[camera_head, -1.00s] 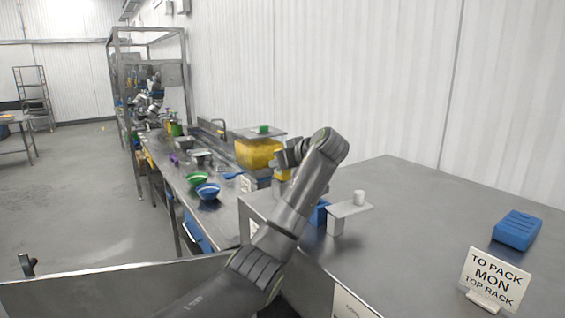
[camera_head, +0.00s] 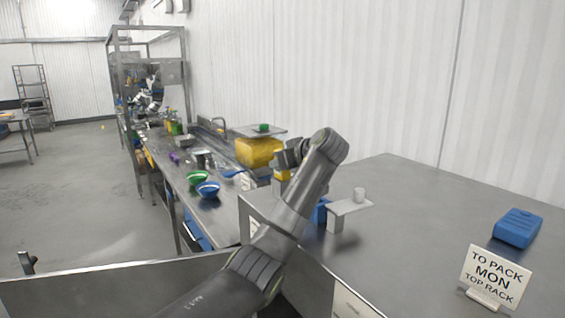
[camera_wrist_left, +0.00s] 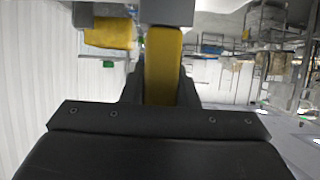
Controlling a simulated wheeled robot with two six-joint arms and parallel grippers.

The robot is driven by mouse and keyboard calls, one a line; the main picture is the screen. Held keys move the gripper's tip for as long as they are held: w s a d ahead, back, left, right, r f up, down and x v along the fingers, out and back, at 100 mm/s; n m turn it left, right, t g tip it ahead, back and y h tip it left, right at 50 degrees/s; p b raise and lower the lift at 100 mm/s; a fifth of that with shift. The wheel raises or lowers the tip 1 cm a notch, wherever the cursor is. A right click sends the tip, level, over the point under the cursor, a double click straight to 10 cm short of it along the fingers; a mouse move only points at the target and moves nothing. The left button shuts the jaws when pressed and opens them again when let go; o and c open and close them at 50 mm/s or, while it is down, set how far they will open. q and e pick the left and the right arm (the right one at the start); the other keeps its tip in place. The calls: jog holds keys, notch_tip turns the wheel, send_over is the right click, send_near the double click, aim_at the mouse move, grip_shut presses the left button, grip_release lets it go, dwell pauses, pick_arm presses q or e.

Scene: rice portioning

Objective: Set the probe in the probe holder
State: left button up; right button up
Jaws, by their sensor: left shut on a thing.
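My left gripper (camera_head: 284,160) is at the end of the arm rising from the bottom of the head view. In the left wrist view the gripper (camera_wrist_left: 162,85) is shut on a yellow bar-shaped thing, which I take to be the probe (camera_wrist_left: 163,60). A little yellow also shows below the gripper in the head view. The yellow piece meets a grey block at the top of the wrist view. A grey bracket with a flat top (camera_head: 345,208), possibly the probe holder, stands on the steel counter right of my arm, apart from the gripper. My right gripper is not in view.
A blue item (camera_head: 320,212) is partly hidden behind my arm. A blue box (camera_head: 517,228) and a sign (camera_head: 495,276) stand at the right on the counter (camera_head: 420,240). A yellow tub (camera_head: 258,152) and bowls (camera_head: 208,190) are on the far bench. The counter's middle is clear.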

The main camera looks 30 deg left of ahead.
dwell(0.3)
pick_arm(q)
jog(key=o, duration=1.1)
jog(key=shift+o, duration=0.4)
jog(key=o, duration=0.4)
jog(key=shift+r+p, duration=2.6)
jog(key=shift+r, duration=1.4)
jog(key=shift+f, duration=0.1)
